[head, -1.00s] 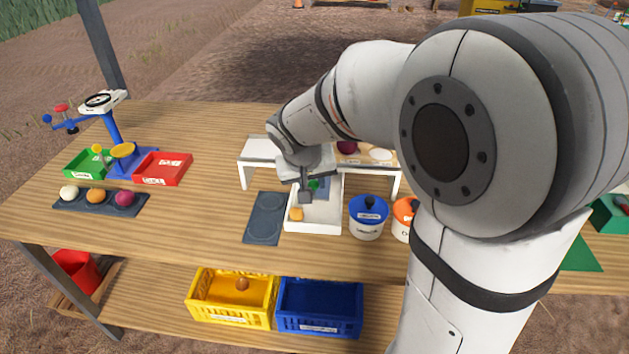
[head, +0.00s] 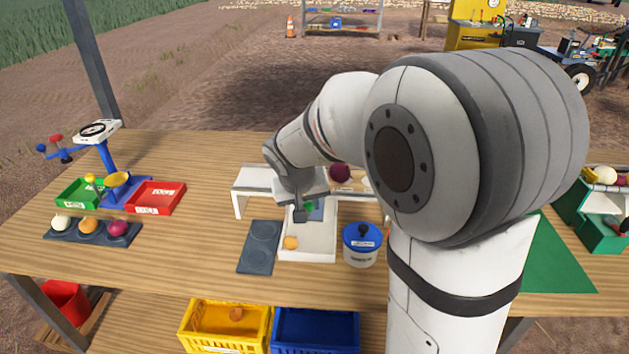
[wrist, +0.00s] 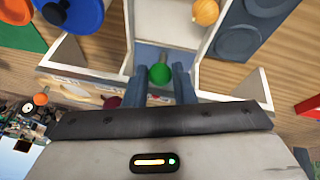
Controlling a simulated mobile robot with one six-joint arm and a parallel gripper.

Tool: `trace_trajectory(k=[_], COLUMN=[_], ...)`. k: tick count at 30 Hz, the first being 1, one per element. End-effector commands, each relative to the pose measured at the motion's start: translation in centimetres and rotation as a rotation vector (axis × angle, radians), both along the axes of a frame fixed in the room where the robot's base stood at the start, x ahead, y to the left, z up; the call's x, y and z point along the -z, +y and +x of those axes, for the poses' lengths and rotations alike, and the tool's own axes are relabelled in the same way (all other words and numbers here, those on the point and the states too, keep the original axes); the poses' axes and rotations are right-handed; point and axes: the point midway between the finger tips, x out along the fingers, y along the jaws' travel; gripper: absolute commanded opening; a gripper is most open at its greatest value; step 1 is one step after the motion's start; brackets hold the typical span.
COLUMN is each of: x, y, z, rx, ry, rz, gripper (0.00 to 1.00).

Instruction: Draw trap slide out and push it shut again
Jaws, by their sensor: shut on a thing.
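The trap slide appears as a blue-grey plate (head: 317,212) with a green knob (head: 309,206), in the white tray (head: 322,250) that runs out from under a low white stand (head: 256,180). In the wrist view the green knob (wrist: 160,74) sits between my two fingers, with the blue-grey plate (wrist: 150,53) around it. My gripper (head: 300,214) is shut on this knob, low over the tray near the stand's front edge. It also shows in the wrist view (wrist: 161,86). How far the plate reaches under the stand is hidden.
A small orange onion (head: 290,242) lies in the tray's front end. A dark two-ring pad (head: 260,246) lies left of the tray, a blue-lidded pot (head: 361,244) close on its right. A scale with green and red bins (head: 156,198) stands left. Bare table lies between.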

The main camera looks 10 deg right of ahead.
Motion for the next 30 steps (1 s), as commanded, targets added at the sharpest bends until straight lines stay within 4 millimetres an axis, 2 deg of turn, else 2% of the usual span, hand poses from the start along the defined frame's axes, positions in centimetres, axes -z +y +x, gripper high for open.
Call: trace_trajectory(k=[21,30], x=[-0.1,-0.1], y=[-1.4,-1.8], z=[4.2,5.5], rx=[0.001,-0.001], ry=[-0.002,-0.003], rz=[-0.001,0.0], gripper=[0.0,0.0])
